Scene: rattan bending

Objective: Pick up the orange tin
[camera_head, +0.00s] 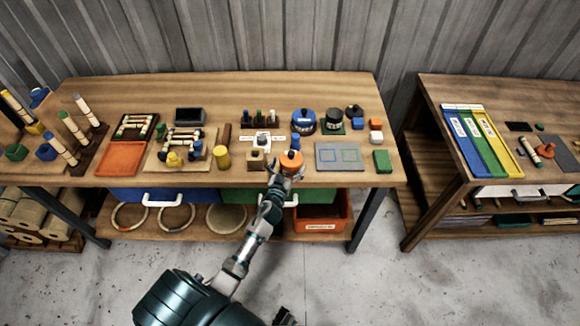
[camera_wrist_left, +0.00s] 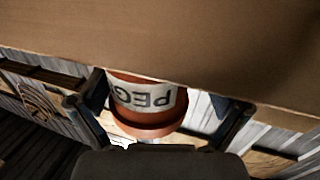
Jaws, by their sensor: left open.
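The orange tin (camera_head: 291,161) stands near the front edge of the middle table, with a dark knob or object on its top. My left gripper (camera_head: 283,174) is at the tin's front side, low over the table edge. In the left wrist view the tin (camera_wrist_left: 146,103) appears upside down, with a white label reading "PEG" and the rest cut off. The two fingers of my left gripper (camera_wrist_left: 158,118) are spread on either side of it, with gaps visible. The gripper is open.
A wooden block (camera_head: 255,159) with a hole stands left of the tin, and a grey mat (camera_head: 340,156) lies to its right. A blue cylinder (camera_head: 295,141) is close behind. Below the tabletop are a green drawer (camera_head: 314,211) and an orange bin (camera_head: 325,221).

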